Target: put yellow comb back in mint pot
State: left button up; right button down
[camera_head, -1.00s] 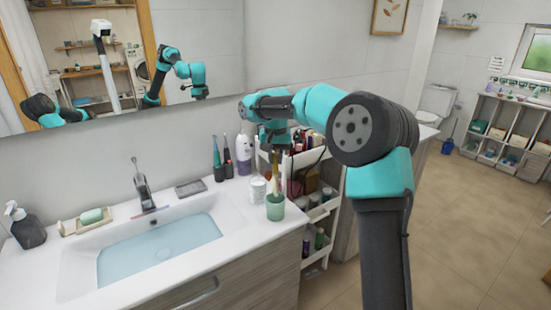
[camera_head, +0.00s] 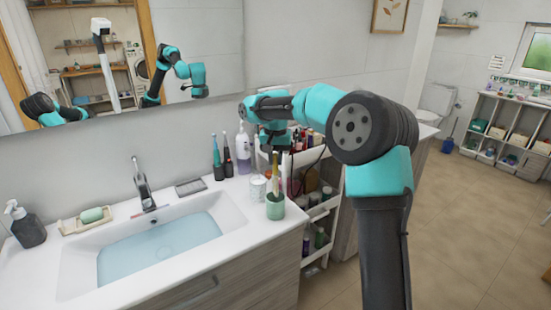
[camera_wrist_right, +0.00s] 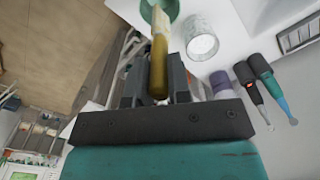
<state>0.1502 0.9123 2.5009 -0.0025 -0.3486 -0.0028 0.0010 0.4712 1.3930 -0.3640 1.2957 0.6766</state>
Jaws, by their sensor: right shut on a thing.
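The mint pot (camera_head: 275,208) stands upright near the right front corner of the white counter. The yellow comb (camera_head: 275,178) is upright above it, its lower end at or inside the pot's mouth; the depth is hard to tell. My right gripper (camera_head: 274,151) is above the pot, shut on the comb's upper part. In the right wrist view, the comb (camera_wrist_right: 159,62) lies between the fingers (camera_wrist_right: 156,80), and its far end overlaps the mint pot (camera_wrist_right: 168,8). My left gripper is not directly in view.
A clear glass (camera_head: 257,187) stands close left of the pot. Two electric toothbrushes (camera_head: 217,170) and a purple-white bottle (camera_head: 243,155) stand behind it. A loaded cart (camera_head: 322,207) is at the counter's right. The water-filled sink (camera_head: 160,243) lies left.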

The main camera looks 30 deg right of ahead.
aim_at(275, 174)
jog(key=shift+f, duration=2.5)
dwell(0.8)
jog(key=shift+c, duration=2.4)
grip_release()
jog(key=shift+r, duration=0.1)
jog(key=shift+r, duration=4.9)
jog(key=shift+f, duration=0.1)
